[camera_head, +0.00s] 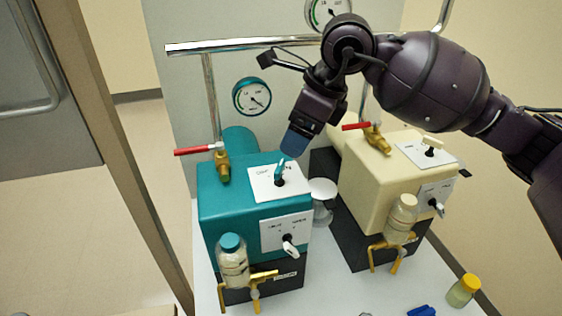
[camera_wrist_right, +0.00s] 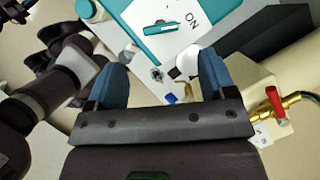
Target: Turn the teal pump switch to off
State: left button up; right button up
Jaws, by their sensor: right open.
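The teal pump (camera_head: 222,196) stands on the bench at centre left. On its top is a white plate (camera_head: 264,187) with a teal pump switch (camera_head: 280,172). The wrist view shows the teal switch lever (camera_wrist_right: 161,28) lying across its plate, with the letters ON printed to its right. My right gripper (camera_head: 295,146) is just above and behind the switch, pointing down towards it. In the wrist view the right gripper (camera_wrist_right: 164,76) is open, its blue fingers apart with nothing between them. The fingers partly overlap in the head view, so contact cannot be told. My left gripper is not in view.
A cream pump (camera_head: 370,180) with its own switch stands to the right. Red-handled valves (camera_head: 196,150) stick out behind, and a white-lidded jar (camera_head: 322,189) stands between the pumps. A metal rail (camera_head: 230,45) and gauge (camera_head: 252,96) are behind. A yellow-capped vial (camera_head: 463,291) stands front right.

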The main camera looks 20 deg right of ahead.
aim_at(280, 166)
jog(key=b+x, duration=0.1)
jog(key=x, duration=0.6)
jog(key=shift+w+a+f, duration=0.1)
jog(key=shift+f, duration=0.3)
jog(key=shift+c, duration=0.2)
